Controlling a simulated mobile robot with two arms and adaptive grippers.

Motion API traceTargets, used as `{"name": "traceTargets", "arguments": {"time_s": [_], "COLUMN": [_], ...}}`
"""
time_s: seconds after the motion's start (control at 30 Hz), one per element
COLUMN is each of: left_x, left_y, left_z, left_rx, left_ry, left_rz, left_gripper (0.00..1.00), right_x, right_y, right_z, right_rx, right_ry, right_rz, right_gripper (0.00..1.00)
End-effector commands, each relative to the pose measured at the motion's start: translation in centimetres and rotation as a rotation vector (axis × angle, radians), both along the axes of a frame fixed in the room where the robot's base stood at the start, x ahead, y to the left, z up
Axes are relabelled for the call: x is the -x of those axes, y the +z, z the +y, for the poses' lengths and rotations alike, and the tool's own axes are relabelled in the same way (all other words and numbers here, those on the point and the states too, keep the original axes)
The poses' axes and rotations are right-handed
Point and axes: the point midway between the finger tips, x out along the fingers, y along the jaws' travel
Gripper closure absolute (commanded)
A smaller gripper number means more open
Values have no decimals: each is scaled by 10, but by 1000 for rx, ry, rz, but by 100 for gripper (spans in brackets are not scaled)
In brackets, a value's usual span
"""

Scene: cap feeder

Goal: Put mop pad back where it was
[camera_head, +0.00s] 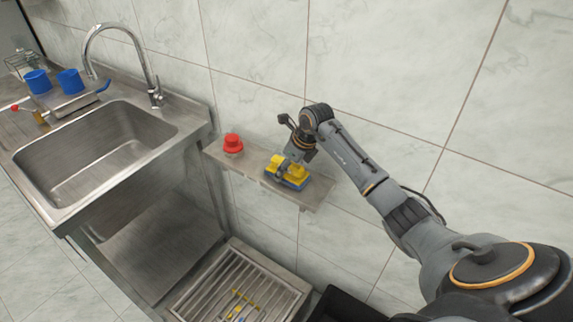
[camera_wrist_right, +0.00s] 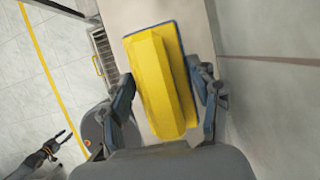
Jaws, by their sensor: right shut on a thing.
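The mop pad (camera_head: 287,172) is a yellow block with a blue underside. It is at the right end of a narrow wall shelf (camera_head: 255,170). My right gripper (camera_head: 294,158) reaches it from above and is shut on its yellow part. In the right wrist view the pad (camera_wrist_right: 160,85) lies lengthwise between the two fingers, over the pale shelf surface. Whether its underside touches the shelf is hard to tell. My left gripper (camera_wrist_right: 58,142) shows small at the lower left of the right wrist view, with its fingers apart and nothing between them.
A red cap-shaped thing (camera_head: 233,143) stands on the shelf left of the pad. A steel sink (camera_head: 95,155) with a tall faucet is at left, with blue cups (camera_head: 70,80) behind it. A floor grate (camera_head: 240,285) with a yellow handle lies below. A tiled wall backs the shelf.

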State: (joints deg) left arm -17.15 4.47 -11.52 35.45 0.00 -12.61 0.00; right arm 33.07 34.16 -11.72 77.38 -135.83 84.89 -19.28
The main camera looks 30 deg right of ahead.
Motion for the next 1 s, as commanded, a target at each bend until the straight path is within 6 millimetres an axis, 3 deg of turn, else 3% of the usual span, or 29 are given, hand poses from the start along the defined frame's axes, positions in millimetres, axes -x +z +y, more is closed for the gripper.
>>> {"name": "traceTargets", "arguments": {"time_s": [0.3, 0.33, 0.43, 0.77, 1.0], "left_x": [0, 0, 0, 0, 0], "left_y": [-3, -3, -2, -1, -4], "left_z": [1, 2, 2, 2, 2], "left_rx": [-2, -2, -2, -3, -3], "left_ry": [1, 0, 1, 1, 1], "left_rz": [1, 1, 1, -1, -1], "left_gripper": [60, 60, 60, 60, 60], "right_x": [-1, -1, -1, -1, 7], "right_y": [-3, -3, -2, -1, 22], "right_z": [-1, -1, 0, 0, -5], "right_rx": [2, 2, 1, 1, 4], "right_ry": [0, 0, 0, 0, 0], "right_rz": [-4, -3, -4, -4, -7], "right_gripper": [73, 36, 16, 16, 16]}}
